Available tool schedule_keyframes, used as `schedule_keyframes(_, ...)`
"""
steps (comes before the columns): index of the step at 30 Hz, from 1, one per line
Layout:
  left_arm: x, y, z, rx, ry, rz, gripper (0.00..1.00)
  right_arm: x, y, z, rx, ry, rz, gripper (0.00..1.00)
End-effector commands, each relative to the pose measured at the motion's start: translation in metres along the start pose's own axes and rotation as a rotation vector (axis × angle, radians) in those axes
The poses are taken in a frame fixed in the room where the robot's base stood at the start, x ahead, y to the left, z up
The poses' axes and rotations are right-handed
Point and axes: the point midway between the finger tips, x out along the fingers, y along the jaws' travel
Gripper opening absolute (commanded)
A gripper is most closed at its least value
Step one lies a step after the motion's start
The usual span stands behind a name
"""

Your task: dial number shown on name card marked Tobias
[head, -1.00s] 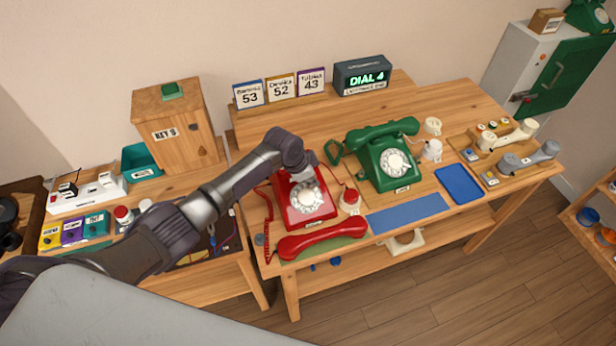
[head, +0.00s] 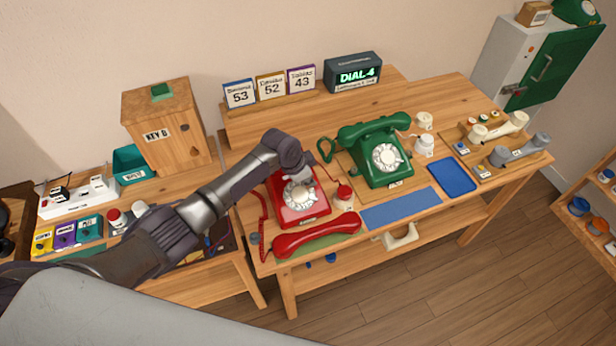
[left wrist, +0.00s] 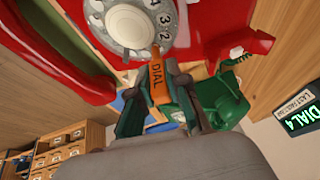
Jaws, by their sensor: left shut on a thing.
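The red dial phone (head: 312,210) stands on the table with its receiver (head: 316,236) off, lying in front of it. My left gripper (head: 302,178) is over its white rotary dial (head: 300,197). In the left wrist view my left gripper (left wrist: 160,98) is shut on an orange stick marked DIAL (left wrist: 157,75), its tip at the edge of the dial (left wrist: 128,24) near the low numbers. Whether it sits in a hole is unclear. The purple-edged card (head: 301,80), apparently marked Tobias, shows 43. A dark display (head: 352,74) reads DIAL 4. My right gripper is out of view.
A green dial phone (head: 376,155) with its receiver on stands right of the red one. A small red-and-white pot (head: 344,192) is close to the red phone. A blue tray (head: 452,174) and blue mat (head: 400,210) lie right.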

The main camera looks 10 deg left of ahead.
Motion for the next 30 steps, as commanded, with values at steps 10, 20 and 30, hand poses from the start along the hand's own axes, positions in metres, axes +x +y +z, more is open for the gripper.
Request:
schedule_keyframes(10,0.004,0.011,-0.003,0.001,-0.001,0.0,0.0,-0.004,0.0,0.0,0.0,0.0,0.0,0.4)
schedule_keyframes(20,0.005,0.013,-0.003,0.0,-0.001,0.001,0.0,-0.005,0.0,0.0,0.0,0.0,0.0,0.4)
schedule_keyframes(30,0.008,0.024,-0.002,0.0,0.0,0.001,0.0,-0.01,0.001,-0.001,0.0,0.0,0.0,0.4)
